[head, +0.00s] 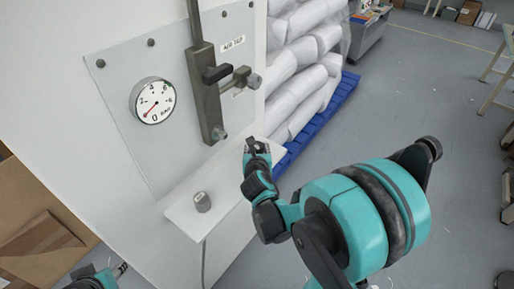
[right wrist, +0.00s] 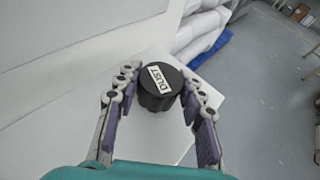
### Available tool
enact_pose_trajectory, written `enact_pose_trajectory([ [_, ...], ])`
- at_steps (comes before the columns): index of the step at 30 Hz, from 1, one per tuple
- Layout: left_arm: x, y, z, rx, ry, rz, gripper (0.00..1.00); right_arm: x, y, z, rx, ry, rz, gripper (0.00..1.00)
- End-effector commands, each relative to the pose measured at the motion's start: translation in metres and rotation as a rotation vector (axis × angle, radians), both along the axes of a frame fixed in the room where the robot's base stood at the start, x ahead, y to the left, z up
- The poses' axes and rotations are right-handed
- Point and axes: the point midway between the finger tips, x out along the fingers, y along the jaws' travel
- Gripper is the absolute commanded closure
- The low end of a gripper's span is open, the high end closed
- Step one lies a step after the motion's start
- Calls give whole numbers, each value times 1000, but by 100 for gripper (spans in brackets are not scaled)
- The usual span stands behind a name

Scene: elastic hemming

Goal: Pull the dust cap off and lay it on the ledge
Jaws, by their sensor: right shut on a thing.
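The dust cap (right wrist: 160,86) is a black ribbed cylinder with a white "DUST" label on its top. My right gripper (right wrist: 160,92) is shut on it, with a finger on each side. In the head view, my right gripper (head: 254,146) is at the right end of the white ledge (head: 232,172); the cap is mostly hidden there. The ledge lies below the cap in the right wrist view (right wrist: 125,122); I cannot tell whether they touch. My left gripper (head: 121,269) shows only partly at the bottom left, and its jaws are unclear.
A grey cylindrical piece (head: 202,202) stands on the ledge's left part. Above are a panel with a round gauge (head: 153,101) and a valve body (head: 207,95) with a dark handle (head: 217,74). White sacks (head: 300,75) lie on a blue pallet (head: 318,123) behind. Cardboard (head: 40,236) stands at left.

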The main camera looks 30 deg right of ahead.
Motion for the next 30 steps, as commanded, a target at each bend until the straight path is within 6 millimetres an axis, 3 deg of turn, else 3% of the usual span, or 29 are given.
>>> enact_pose_trajectory([
  [22,0,0,-14,0,0,0,60,0,0,-15,0,0,0,96],
  [23,0,0,-14,0,0,0,60,0,0,-14,0,0,0,53],
  [24,0,0,-13,0,0,0,60,0,0,-14,0,0,0,43],
  [25,0,0,-13,0,0,0,60,0,0,-14,0,0,0,37],
  [30,0,0,-13,0,0,0,60,0,0,-13,0,0,0,37],
])
